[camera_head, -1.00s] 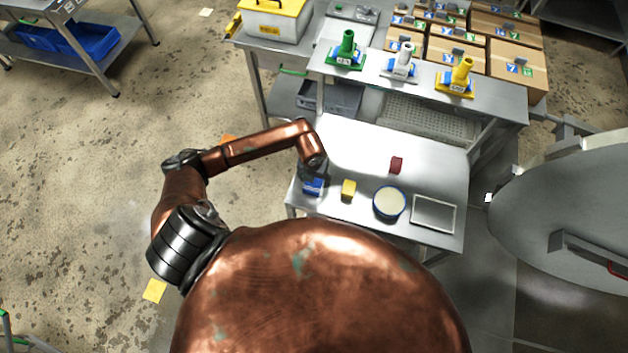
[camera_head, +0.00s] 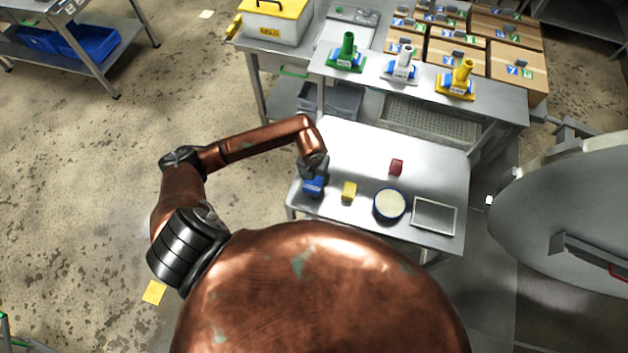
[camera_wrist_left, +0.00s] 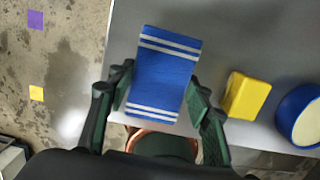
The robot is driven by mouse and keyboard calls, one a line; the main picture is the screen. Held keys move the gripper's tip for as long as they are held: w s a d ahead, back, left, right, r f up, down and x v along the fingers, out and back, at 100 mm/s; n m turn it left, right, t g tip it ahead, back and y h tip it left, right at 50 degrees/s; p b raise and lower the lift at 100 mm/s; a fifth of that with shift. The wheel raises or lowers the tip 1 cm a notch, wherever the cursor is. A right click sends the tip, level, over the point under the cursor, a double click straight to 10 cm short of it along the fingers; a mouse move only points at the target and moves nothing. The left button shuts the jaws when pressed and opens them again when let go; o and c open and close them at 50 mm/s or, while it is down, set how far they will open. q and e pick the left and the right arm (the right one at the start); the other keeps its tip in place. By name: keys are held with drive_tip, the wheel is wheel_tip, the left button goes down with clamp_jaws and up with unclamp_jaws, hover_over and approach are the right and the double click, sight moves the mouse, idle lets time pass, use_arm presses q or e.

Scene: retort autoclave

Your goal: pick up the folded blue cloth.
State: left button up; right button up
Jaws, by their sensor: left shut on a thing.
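The folded blue cloth (camera_head: 313,187) is at the left end of the metal table, below my left gripper (camera_head: 314,171). In the left wrist view the cloth (camera_wrist_left: 163,75) is blue with white stripes near both ends. The left gripper's fingers (camera_wrist_left: 160,100) stand on either side of it, shut on the cloth. Whether the cloth is clear of the tabletop is hard to tell. My right gripper does not show in either view.
A yellow block (camera_head: 349,191) stands just right of the cloth, then a round blue-rimmed tub (camera_head: 389,204) and a flat grey tray (camera_head: 434,216). A raised shelf (camera_head: 420,88) with several coloured stands is behind.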

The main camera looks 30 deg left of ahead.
use_arm(q)
drive_tip(key=s+d+r, duration=0.1)
drive_tip(key=r, duration=0.1)
drive_tip(key=s+d+r, duration=0.1)
drive_tip(key=r, duration=0.1)
drive_tip(key=s+d+r, duration=0.1)
drive_tip(key=r, duration=0.1)
drive_tip(key=shift+s+d+b, duration=0.25)
drive_tip(key=shift+b, duration=0.15)
drive_tip(key=s+d+r+b, duration=0.1)
drive_tip(key=s+d+r, duration=0.3)
drive_tip(key=s+d, duration=0.2)
drive_tip(key=shift+s+d, duration=0.15)
drive_tip(key=shift+s, duration=0.2)
drive_tip(key=o, duration=0.5)
drive_tip(key=c, duration=0.5)
drive_tip(key=shift+w, duration=0.1)
